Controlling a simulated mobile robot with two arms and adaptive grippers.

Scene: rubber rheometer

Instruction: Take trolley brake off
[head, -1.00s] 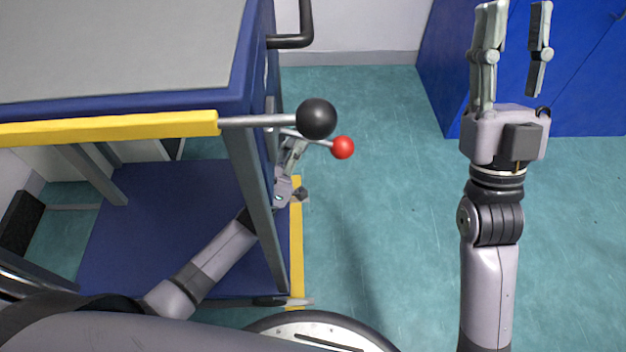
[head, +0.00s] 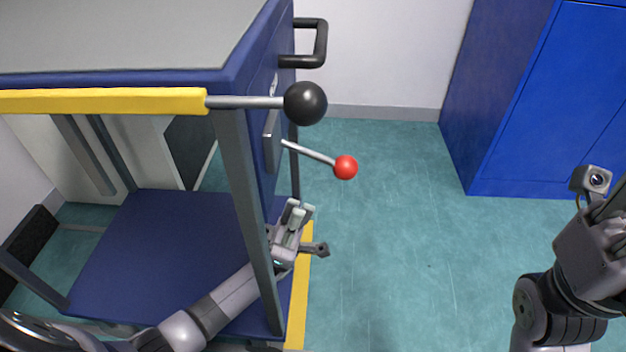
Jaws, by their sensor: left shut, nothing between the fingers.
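The trolley (head: 150,78) stands at the left, with a grey top and blue frame. A thin metal lever with a red ball knob (head: 345,167) sticks out from its right side, sloping down to the right. A black ball (head: 305,103) on a metal rod ends the yellow handle (head: 105,101) above it. My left gripper (head: 299,207) is shut and empty, below the lever and apart from it, beside the trolley leg. My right gripper (head: 595,245) is at the right edge, its fingers out of the picture. No label shows which part is the brake.
The trolley's blue lower shelf (head: 165,250) and front leg (head: 248,220) are close to my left arm. A yellow floor strip (head: 301,300) runs beside the trolley. A blue cabinet (head: 545,105) stands at the right back. Green floor (head: 400,230) between is clear.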

